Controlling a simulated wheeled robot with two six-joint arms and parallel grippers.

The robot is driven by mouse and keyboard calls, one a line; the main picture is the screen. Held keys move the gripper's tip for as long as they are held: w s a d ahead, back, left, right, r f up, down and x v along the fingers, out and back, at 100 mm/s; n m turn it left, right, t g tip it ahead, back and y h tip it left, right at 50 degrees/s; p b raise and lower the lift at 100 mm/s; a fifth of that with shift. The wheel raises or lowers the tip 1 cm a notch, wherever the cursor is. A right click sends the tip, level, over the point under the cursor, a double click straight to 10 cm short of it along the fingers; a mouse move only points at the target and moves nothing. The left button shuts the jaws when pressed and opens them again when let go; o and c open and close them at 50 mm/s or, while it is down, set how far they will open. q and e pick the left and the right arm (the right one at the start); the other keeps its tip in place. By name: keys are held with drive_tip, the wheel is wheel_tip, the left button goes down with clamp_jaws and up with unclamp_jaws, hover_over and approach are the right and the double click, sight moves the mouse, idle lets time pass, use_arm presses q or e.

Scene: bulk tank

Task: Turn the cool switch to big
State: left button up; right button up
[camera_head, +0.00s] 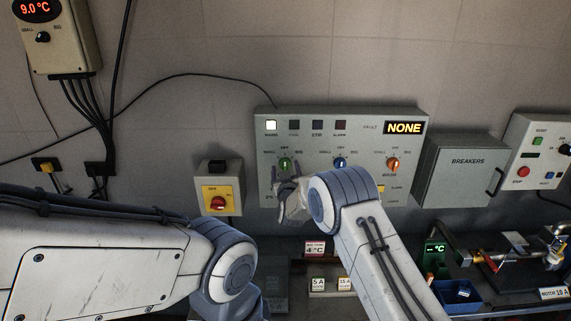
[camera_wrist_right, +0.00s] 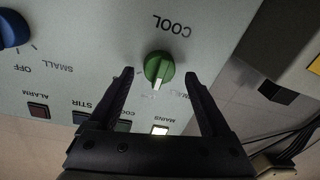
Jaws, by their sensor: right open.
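The cool switch is a green knob (camera_head: 285,163) at the left of the grey control panel's row of knobs. In the right wrist view the knob (camera_wrist_right: 159,68) appears upside down beside the label COOL, its white pointer towards the lamp row, which is the panel's upper, OFF side. My right gripper (camera_head: 286,178) is at the panel in front of the knob. Its open fingers (camera_wrist_right: 159,74) stand on either side of the knob, with gaps on both sides. My left arm shows at the lower left, but its gripper is out of view.
A blue knob (camera_head: 340,163) and an orange knob (camera_head: 393,164) sit to the right on the same panel. The MAINS lamp (camera_head: 271,125) is lit and the display (camera_head: 404,128) reads NONE. A yellow box with a red switch (camera_head: 218,203) is at left, a breaker box (camera_head: 462,172) at right.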

drive_tip(key=shift+w, duration=0.6)
drive_tip(key=shift+c, duration=0.4)
clamp_jaws()
drive_tip(key=shift+f+b, duration=0.15)
drive_tip(key=shift+b, duration=0.3)
drive_tip(key=m+b, duration=0.4)
drive_tip(key=b, duration=0.4)
drive_tip(key=m+b, duration=0.5)
drive_tip(key=b, duration=0.3)
drive_tip(key=shift+d+f+t, duration=0.15)
drive_tip(key=shift+t, duration=0.15)
drive_tip(key=shift+m+b, duration=0.7)
drive_tip(key=shift+b, duration=0.2)
drive_tip(key=shift+r, duration=0.2)
drive_tip(key=shift+o, duration=0.4)
unclamp_jaws()
